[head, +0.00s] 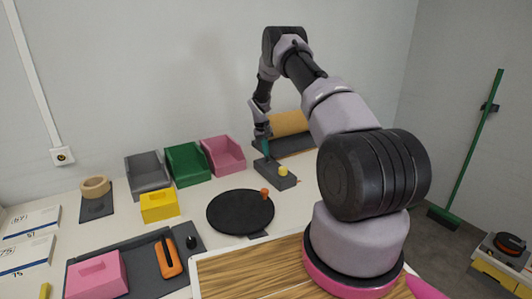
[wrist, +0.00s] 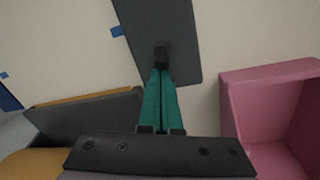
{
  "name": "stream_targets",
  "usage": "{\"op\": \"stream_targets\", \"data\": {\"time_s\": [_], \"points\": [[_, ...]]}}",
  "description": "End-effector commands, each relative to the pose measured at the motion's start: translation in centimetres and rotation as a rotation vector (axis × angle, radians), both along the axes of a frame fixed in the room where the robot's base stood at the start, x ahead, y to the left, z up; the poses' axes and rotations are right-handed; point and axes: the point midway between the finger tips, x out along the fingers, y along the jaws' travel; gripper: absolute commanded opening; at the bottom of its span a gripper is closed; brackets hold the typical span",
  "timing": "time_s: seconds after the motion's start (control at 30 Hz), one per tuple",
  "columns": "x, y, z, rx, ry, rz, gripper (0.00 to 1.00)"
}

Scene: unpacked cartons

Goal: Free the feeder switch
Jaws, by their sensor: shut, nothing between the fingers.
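A dark grey switch box (head: 280,180) with a yellow button (head: 283,171) on its near end stands on the table right of the black disc. I take it to be the feeder switch, though no label shows. In the wrist view the box (wrist: 170,20) carries a small black stub (wrist: 162,54). My gripper (head: 265,153) has green fingers and is over the far end of the box. In the wrist view its fingertips (wrist: 161,72) are together and empty, right at the stub. I cannot tell whether they touch it. The yellow button is out of the wrist view.
A pink bin (head: 223,155) stands left of the gripper, with green and grey bins beyond. A brown roll (head: 290,123) on a dark holder is behind right. The black disc (head: 235,215) with an orange knob (head: 264,191) lies in front.

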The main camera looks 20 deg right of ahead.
Motion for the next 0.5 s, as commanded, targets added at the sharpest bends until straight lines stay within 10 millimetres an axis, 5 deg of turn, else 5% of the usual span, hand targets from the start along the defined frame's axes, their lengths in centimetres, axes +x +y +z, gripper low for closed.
{"op": "stream_targets", "data": {"time_s": [0.5], "points": [[-0.35, -0.09, 0.29, 0.014, -0.074, 0.000, 0.00]]}}
